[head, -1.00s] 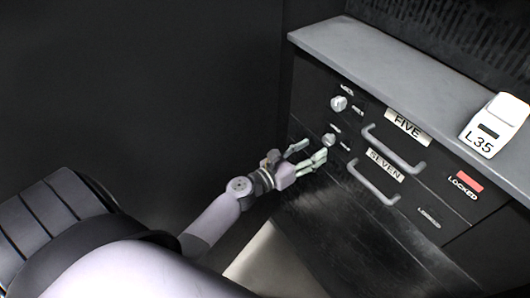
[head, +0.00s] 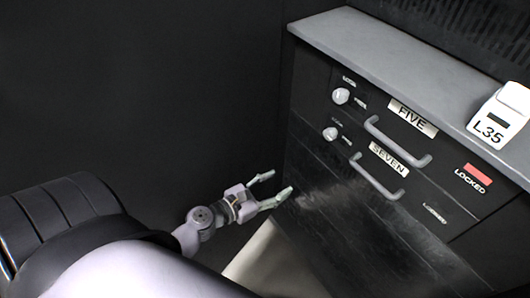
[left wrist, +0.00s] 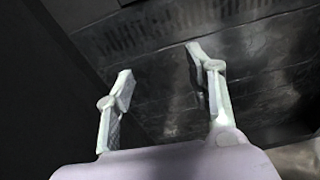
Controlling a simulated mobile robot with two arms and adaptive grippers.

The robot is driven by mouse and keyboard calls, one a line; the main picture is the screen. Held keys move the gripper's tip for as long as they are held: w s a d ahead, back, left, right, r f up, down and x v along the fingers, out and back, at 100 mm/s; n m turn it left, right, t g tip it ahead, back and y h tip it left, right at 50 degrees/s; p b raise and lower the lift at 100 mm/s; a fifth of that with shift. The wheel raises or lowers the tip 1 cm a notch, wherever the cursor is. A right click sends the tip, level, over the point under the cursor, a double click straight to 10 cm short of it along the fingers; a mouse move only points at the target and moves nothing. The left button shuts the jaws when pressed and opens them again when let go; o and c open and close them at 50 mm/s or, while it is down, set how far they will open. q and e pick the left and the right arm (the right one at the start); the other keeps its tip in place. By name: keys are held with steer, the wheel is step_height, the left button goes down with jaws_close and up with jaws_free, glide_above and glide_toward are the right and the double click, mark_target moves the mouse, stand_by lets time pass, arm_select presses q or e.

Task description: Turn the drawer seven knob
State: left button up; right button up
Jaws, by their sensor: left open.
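The drawer seven knob (head: 330,134) is a small round white knob at the left of the lower labelled drawer. The SEVEN label (head: 389,158) and that drawer's grey bar handle (head: 377,180) are to its right. My left gripper (head: 276,184) is open and empty, below and left of the knob, apart from it. In the left wrist view my open fingers (left wrist: 160,75) face a dark, scuffed surface, with no knob visible between them. My right gripper is not in view.
Above is drawer five's knob (head: 341,96), with the FIVE label (head: 411,118) and its handle (head: 398,143). A red LOCKED marker (head: 477,174) is at the right. A white L35 device (head: 500,113) sits on the grey cabinet top (head: 385,55). A dark wall is at left.

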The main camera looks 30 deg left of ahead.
arm_select(q)
steer(key=s+f+m+g, duration=0.2)
steer(key=f+m, duration=0.2)
steer(key=f, duration=0.4)
steer(key=s+f+m+g+y, duration=0.1)
steer(key=s+f+m+g, duration=0.1)
steer(key=f, duration=0.7)
steer(key=shift+s+d+f+m+g+y, duration=0.3)
steer(key=shift+s+m, duration=0.3)
steer(key=shift+m, duration=0.4)
steer(key=s+f+m+g+y, duration=0.2)
steer(key=s+f+m+g, duration=0.3)
steer(key=s+f+m, duration=0.85)
steer(key=s+f+m+g, duration=0.2)
steer(key=s+f+m, duration=0.3)
steer(key=s, duration=0.3)
steer(key=s+a+f+m+g+y+p, duration=0.1)
steer(key=s+f+m+g, duration=0.1)
steer(key=s+f+m, duration=0.3)
steer(key=s+m, duration=0.2)
steer(key=s, duration=0.1)
steer(key=shift+f+y, duration=0.3)
steer(key=shift+s, duration=0.1)
steer(key=shift+c, duration=0.4)
